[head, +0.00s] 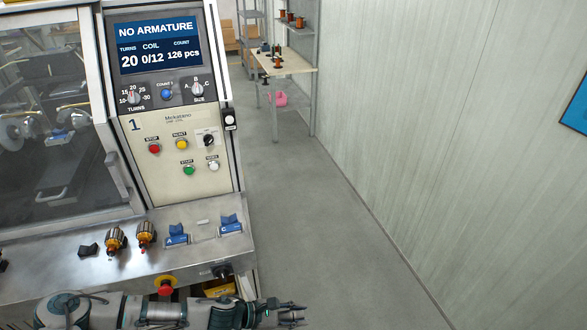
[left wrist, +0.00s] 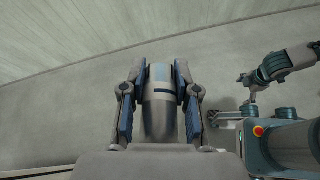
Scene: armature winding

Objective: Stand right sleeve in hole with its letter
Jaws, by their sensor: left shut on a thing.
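My left gripper (head: 292,313) reaches in along the bottom of the head view, past the right end of the machine's ledge. In the left wrist view its two fingers (left wrist: 159,108) are shut on a grey cylinder (left wrist: 160,112) with a dark band, which looks like a sleeve. No letter is readable on it. In the head view the fingers are small, and the held piece is hard to make out. No lettered hole can be made out. My other arm (left wrist: 285,63) shows at the upper right of the left wrist view; its jaws are too small to judge.
The winding machine (head: 165,115) fills the left; its screen reads NO ARMATURE. Its steel ledge (head: 60,272) carries two armatures (head: 115,239), blue lettered pieces (head: 176,239) and a black block (head: 88,250). Open floor (head: 320,220) lies right, up to the wall. A table (head: 285,64) stands behind.

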